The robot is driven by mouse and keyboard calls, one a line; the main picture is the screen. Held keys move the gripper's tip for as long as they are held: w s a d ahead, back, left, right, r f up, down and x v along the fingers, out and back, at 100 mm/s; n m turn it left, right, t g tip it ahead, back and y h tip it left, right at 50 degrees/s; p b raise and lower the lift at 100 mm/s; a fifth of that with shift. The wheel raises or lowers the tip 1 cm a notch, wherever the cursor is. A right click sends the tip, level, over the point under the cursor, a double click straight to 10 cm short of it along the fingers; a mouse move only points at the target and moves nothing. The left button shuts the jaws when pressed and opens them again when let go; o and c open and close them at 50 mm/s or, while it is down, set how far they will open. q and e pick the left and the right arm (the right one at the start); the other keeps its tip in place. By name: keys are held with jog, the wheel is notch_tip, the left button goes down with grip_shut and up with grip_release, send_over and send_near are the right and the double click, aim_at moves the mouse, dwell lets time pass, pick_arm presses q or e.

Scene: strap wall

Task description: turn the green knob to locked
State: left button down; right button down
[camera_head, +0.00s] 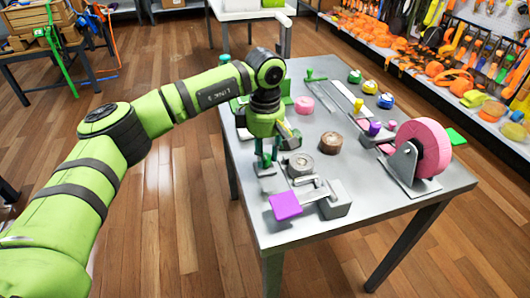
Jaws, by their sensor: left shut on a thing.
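My left gripper (267,162) points down at the left side of the grey table (345,165), beside a grey metal fixture. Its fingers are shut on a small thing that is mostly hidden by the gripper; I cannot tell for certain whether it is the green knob. A small round green thing (355,77) stands at the table's far side, with yellow and blue ones beside it. A green lever-like piece (316,76) is at the far left of the table. No locked mark is readable. My right gripper is not in view.
A purple square plate (285,205) and a grey block (335,201) are at the near edge. A pink wheel (424,146) stands on a bracket at the right. Pink (304,104) and brown (331,142) rolls lie mid-table. The near right tabletop is clear.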

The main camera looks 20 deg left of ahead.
aim_at(265, 156)
pick_arm(q)
jog(key=c, duration=0.9)
grip_release()
jog(key=shift+c, duration=0.2)
notch_tip(265, 156, up, 12)
